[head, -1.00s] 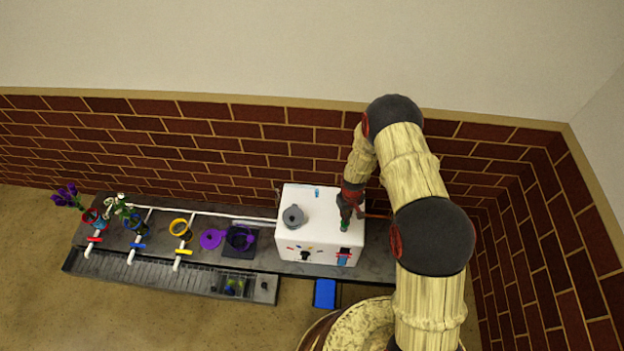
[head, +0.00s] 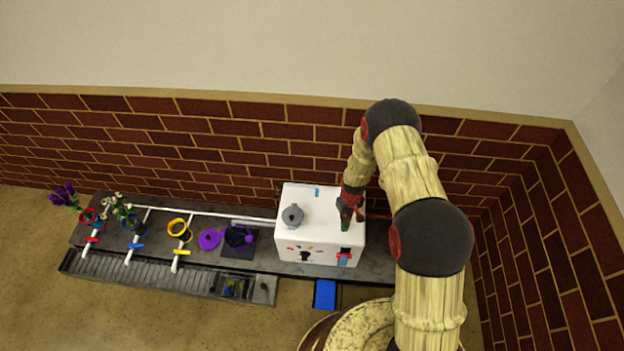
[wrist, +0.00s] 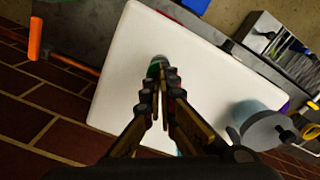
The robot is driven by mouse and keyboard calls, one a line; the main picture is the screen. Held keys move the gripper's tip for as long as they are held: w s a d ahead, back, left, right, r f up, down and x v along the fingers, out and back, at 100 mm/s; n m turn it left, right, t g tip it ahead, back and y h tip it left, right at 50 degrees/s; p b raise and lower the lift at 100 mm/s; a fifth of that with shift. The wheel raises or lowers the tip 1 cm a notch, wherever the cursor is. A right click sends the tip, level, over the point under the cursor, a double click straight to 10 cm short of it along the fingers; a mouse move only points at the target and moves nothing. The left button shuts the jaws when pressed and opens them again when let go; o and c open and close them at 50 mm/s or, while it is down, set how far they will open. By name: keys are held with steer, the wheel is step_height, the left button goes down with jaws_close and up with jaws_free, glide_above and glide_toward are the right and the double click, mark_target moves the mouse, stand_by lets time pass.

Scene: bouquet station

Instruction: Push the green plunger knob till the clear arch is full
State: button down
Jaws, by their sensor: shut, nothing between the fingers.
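The white box (head: 309,205) stands on the dark counter. Its pale top fills the middle of the wrist view (wrist: 125,45). The green plunger knob (wrist: 153,70) shows at my fingertips on that top, mostly hidden behind them. My gripper (wrist: 164,75) is shut and empty, pointing down at the knob; in the head view (head: 346,224) it is over the box's right part. I cannot tell whether it touches the knob. The box front has a dark opening (head: 344,252) with red at its base, below the gripper. I cannot make out the clear arch or its fill.
A grey lidded pot (head: 292,216) stands on the box top, left of my gripper. An orange bar (wrist: 35,38) sticks out beside the box. Coloured rings, pipes and flowers (head: 65,196) lie further left on the counter. A blue block (head: 325,293) is in front of the box.

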steer(key=shift+f+b, duration=0.45)
steer(key=shift+f, duration=0.25)
steer(key=shift+r, duration=0.15)
steer(key=shift+r+p, duration=1.5)
steer(key=shift+r, duration=0.7)
steer(key=shift+f, duration=0.2)
steer(key=shift+f+b, duration=1.6)
steer(key=shift+f, duration=0.5)
steer(key=shift+r+p, duration=1.45)
steer(key=shift+r, duration=0.85)
